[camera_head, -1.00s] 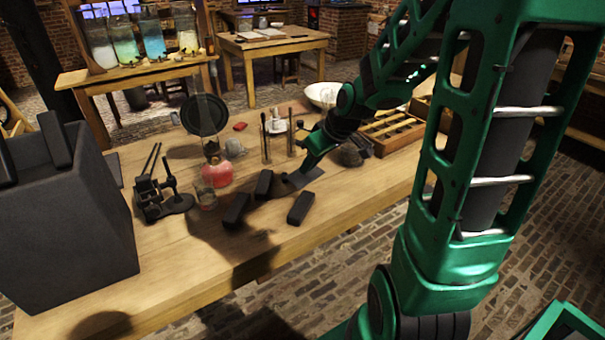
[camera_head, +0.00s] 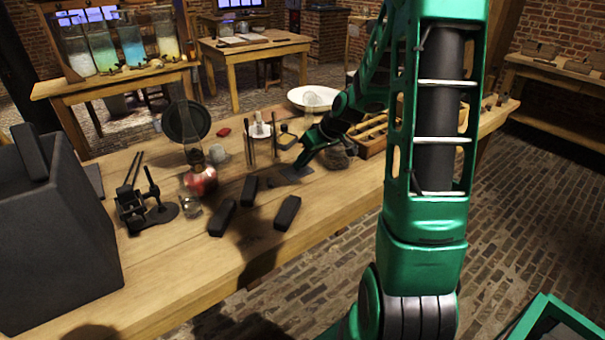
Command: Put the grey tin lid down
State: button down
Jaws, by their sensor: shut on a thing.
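My gripper (camera_head: 304,161) is at the end of the green arm, low over the middle of the wooden table, pointing down and left. It is shut on the grey tin lid, but the lid is too small and dark at the fingertips to make out clearly. A flat grey piece (camera_head: 297,174) shows right below the fingertips. I cannot tell whether it is the lid or a sheet lying on the table, nor whether the gripper touches it.
Several black blocks (camera_head: 287,212) lie in front and to the left. A glass lamp with red liquid (camera_head: 200,180) and a black stand (camera_head: 145,208) are further left. A partitioned wooden tray (camera_head: 372,147) and white bowl (camera_head: 312,97) are behind right. The front right tabletop is clear.

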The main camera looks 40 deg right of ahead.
aim_at(304, 172)
jog(key=shift+d+f, duration=0.35)
jog(key=shift+f, duration=1.9)
jog(key=c, duration=1.8)
grip_release()
jog(key=shift+r, duration=0.1)
